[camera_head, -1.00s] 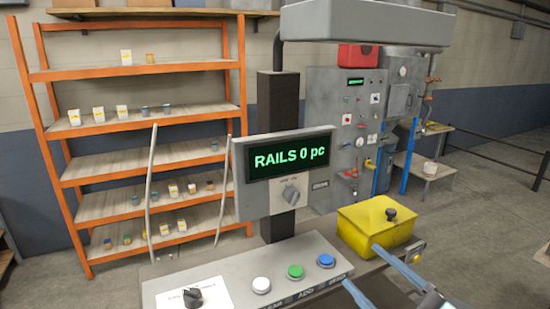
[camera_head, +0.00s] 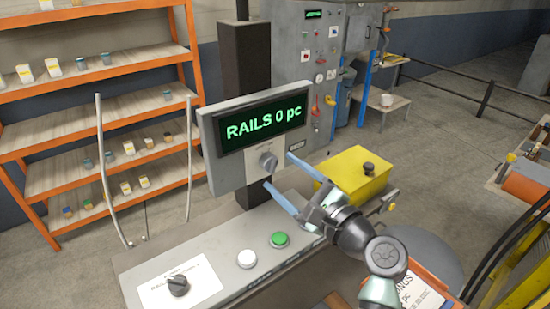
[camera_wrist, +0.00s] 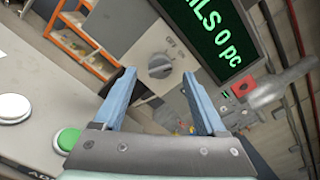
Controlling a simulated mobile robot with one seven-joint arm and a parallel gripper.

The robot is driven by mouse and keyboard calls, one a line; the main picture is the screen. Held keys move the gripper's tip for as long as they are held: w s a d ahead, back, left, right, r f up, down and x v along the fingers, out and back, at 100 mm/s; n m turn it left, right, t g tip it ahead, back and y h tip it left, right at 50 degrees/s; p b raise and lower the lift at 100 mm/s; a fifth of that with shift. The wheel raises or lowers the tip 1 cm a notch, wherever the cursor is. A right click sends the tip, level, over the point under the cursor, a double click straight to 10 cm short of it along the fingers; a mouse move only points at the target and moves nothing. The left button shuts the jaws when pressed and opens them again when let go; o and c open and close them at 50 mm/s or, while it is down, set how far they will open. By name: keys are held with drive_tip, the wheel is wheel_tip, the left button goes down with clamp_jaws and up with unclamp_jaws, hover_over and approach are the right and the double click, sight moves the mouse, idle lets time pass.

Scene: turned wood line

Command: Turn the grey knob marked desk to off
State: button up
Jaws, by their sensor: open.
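A grey knob (camera_head: 267,161) sits on a light plate below the green-lit "RAILS 0 pc" display (camera_head: 262,122).
The console (camera_head: 215,262) carries a white button (camera_head: 247,258) and a green button (camera_head: 279,239). A yellow box (camera_head: 350,178) with a dark knob stands close behind my gripper. A dark post (camera_head: 245,70) rises behind the display. An orange shelf (camera_head: 100,110) stands at the left.

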sight(274, 167)
drive_tip(key=shift+p+x, duration=0.35)
drive_tip(key=shift+x, duration=1.4)
clamp_jaws()
